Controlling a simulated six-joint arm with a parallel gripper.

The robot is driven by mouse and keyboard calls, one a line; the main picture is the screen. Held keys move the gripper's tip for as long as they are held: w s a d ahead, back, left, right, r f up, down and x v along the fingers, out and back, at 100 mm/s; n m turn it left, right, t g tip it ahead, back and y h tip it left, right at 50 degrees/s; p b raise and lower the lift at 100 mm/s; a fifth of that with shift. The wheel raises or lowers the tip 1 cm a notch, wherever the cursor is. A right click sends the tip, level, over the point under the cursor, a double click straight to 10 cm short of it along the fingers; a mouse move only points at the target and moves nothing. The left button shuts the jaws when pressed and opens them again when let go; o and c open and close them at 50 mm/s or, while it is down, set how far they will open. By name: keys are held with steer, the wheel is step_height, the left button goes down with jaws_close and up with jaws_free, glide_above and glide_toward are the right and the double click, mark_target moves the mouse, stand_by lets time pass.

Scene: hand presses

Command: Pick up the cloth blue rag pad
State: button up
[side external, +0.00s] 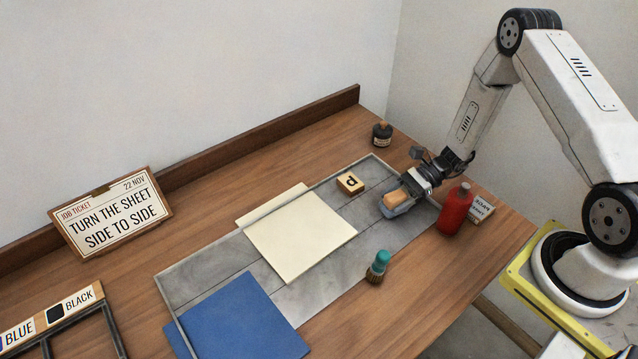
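A small pad with a tan wooden top (395,199) and a pale blue-grey cloth-like underside sits at the right end of the grey metal tray (386,237). It appears to be the rag pad. My gripper (413,190) reaches down from the upper right and is right at the pad's right end. The fingertips are small and partly hidden against the pad, so I cannot tell whether they are closed on it or whether the pad is lifted.
A red bottle (455,209) and a labelled box (481,208) stand close right of my gripper. A "d" block (350,184), a teal-handled brush (378,266) and a dark ink jar (382,134) are nearby. Cream sheet (300,235) and blue sheet (238,322) lie left.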

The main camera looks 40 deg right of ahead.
mark_target(396, 195)
jaws_close()
steer(key=shift+r, duration=0.1)
steer(key=shift+r, duration=4.95)
